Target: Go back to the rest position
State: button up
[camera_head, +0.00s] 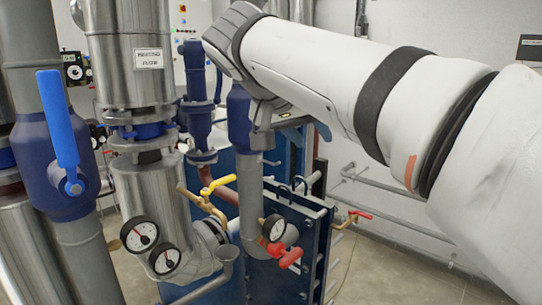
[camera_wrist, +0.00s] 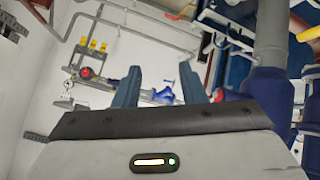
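My gripper (camera_wrist: 160,84) shows in the wrist view with its two blue-grey fingers apart and nothing between them. In the head view my white arm reaches in from the right and bends down at the wrist. There my gripper (camera_head: 322,131) is mostly hidden behind the arm, in front of the blue plate exchanger (camera_head: 285,245) and above its top edge. I cannot tell the exact gap between the gripper and the pipework near it.
A steel pipe labelled heating flow (camera_head: 148,58) and a blue-handled valve (camera_head: 64,125) stand at left. A yellow-handled valve (camera_head: 217,184), a red-handled valve (camera_head: 284,256) and gauges (camera_head: 139,234) sit low in the middle. Floor at lower right (camera_head: 400,275) is clear.

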jog(key=s+d+f+n+g+y, duration=0.1)
jog(key=s+f, duration=0.4)
jog(key=f, duration=0.5)
jog(key=s+d+f+n+g+y, duration=0.1)
jog(key=s+d+f+y, duration=0.2)
jog(key=f, duration=0.8)
jog(key=s+d+f+n+g+y, duration=0.1)
jog(key=s+d+f+y, duration=0.1)
jog(key=s+d+f, duration=0.2)
jog(key=s+f, duration=0.3)
jog(key=f, duration=0.4)
jog(key=shift+s+d+g, duration=0.25)
jog(key=shift+d+g, duration=0.15)
